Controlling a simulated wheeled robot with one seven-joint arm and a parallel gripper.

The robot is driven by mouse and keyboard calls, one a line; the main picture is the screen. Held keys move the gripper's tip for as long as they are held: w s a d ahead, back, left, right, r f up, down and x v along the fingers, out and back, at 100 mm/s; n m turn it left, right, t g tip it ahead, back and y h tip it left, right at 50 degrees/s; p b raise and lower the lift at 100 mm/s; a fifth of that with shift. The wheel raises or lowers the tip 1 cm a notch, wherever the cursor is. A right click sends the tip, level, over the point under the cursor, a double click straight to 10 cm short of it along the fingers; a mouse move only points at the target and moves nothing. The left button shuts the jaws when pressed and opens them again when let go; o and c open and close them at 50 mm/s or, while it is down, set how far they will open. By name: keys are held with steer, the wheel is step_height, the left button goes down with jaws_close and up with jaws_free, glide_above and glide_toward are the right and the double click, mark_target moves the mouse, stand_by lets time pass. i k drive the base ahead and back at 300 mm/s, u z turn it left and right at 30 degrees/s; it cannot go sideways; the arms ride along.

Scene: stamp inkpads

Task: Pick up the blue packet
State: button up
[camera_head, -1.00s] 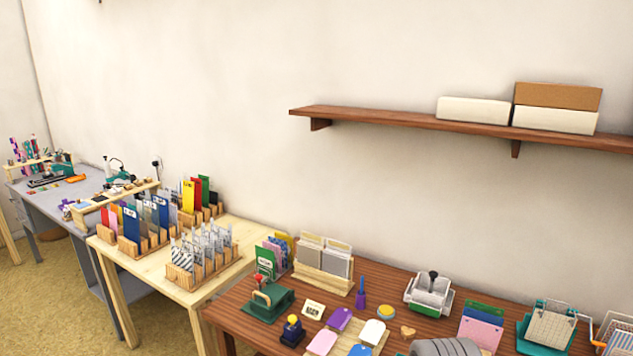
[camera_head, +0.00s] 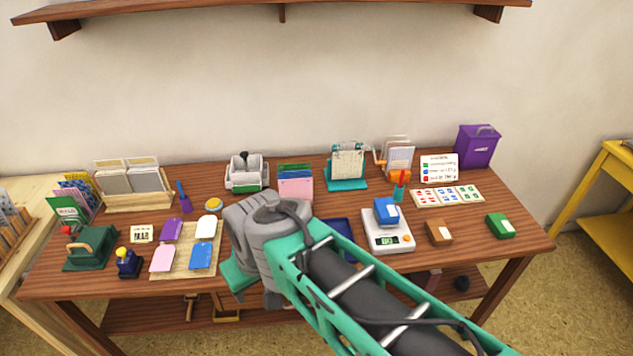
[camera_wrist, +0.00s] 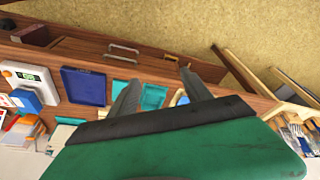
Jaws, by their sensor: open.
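The blue packet (camera_head: 386,211) has a white label and rests on the white scale (camera_head: 385,240), right of my arm in the head view. In the wrist view, the packet (camera_wrist: 26,101) is at the far left beside the scale's display (camera_wrist: 30,77). My gripper (camera_wrist: 158,90) is open and empty, its two dark fingers spread over the table's front part. It is well apart from the packet. In the head view my forearm and wrist cover the table's middle, and the fingertips cannot be made out.
A blue tray (camera_head: 341,230) lies between my wrist and the scale, partly hidden. A brown packet (camera_head: 438,232) and a green packet (camera_head: 500,226) lie right of the scale. A red-and-teal item (camera_head: 399,186) stands behind it. Colored cards lie on a mat (camera_head: 168,270) at left.

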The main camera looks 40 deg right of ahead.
mark_target(386, 211)
steer(key=z, duration=0.7)
steer(key=k, duration=0.3)
steer(key=z, duration=0.8)
